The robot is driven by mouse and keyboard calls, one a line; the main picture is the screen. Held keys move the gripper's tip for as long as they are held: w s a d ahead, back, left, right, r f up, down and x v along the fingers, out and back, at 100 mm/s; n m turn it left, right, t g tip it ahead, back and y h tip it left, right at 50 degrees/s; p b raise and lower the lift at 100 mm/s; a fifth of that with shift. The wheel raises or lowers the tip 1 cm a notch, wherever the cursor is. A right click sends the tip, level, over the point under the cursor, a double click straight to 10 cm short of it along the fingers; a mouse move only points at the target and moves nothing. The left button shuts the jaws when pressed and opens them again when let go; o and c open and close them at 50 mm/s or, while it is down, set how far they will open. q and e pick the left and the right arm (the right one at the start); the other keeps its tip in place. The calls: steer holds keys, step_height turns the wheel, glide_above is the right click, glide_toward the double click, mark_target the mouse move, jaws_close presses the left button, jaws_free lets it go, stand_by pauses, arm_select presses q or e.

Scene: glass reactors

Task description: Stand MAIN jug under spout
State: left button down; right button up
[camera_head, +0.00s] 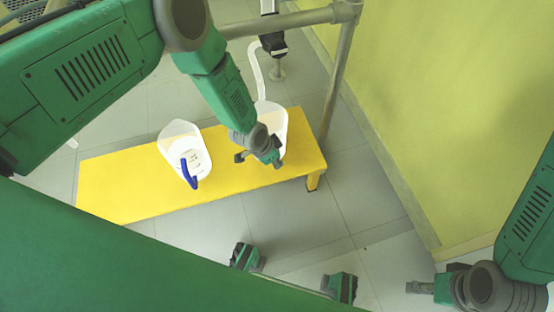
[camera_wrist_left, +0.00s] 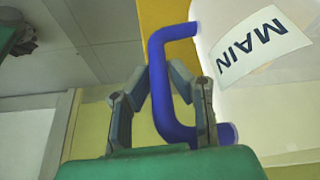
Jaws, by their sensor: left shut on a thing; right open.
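The MAIN jug, a white jug with a MAIN label and blue handle, fills the upper right of the left wrist view (camera_wrist_left: 255,75). My left gripper (camera_wrist_left: 162,85) is shut on its blue handle (camera_wrist_left: 165,115). In the head view the jug (camera_head: 272,118) is at the right part of the yellow bench, partly hidden by my left gripper (camera_head: 260,158). I cannot tell whether its base touches the bench. The white spout tube (camera_head: 256,72) comes down behind the jug's rim. My right gripper (camera_head: 420,288) is open and empty at the lower right, away from the bench.
A second white jug (camera_head: 187,152) with a blue handle stands left of it on the yellow bench (camera_head: 115,185); its label is unreadable. A metal pipe frame (camera_head: 340,75) rises behind the bench's right end. A yellow-green wall (camera_head: 440,100) is at right. Floor before the bench is clear.

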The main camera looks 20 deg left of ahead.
arm_select(q)
steer(key=shift+a, duration=0.4)
steer(key=c, duration=1.5)
jaws_free()
steer(key=shift+a, duration=0.2)
steer(key=shift+o, duration=0.2)
steer(key=shift+d+r, duration=0.1)
steer(key=shift+d, duration=0.1)
steer(key=shift+r+p, duration=0.3)
steer(key=p+v, duration=0.4)
steer(key=v, duration=0.7)
steer(key=s+a+r+n+g+y, duration=0.1)
steer(key=s+a+r+n, duration=0.1)
steer(key=s, duration=0.6)
steer(key=s+a+r+n+y, duration=0.1)
steer(key=s+a+r+n, duration=0.1)
steer(key=s+a, duration=0.3)
steer(key=s+a+r+n+g+y, duration=0.1)
steer(key=s+a+n, duration=0.3)
steer(key=s, duration=0.8)
steer(key=shift+r+n+g, duration=0.3)
steer(key=shift+r, duration=0.6)
arm_select(e)
steer(key=r, duration=0.5)
steer(key=shift+a, duration=0.35)
arm_select(q)
steer(key=shift+s, duration=0.1)
arm_select(e)
steer(key=shift+r, duration=0.1)
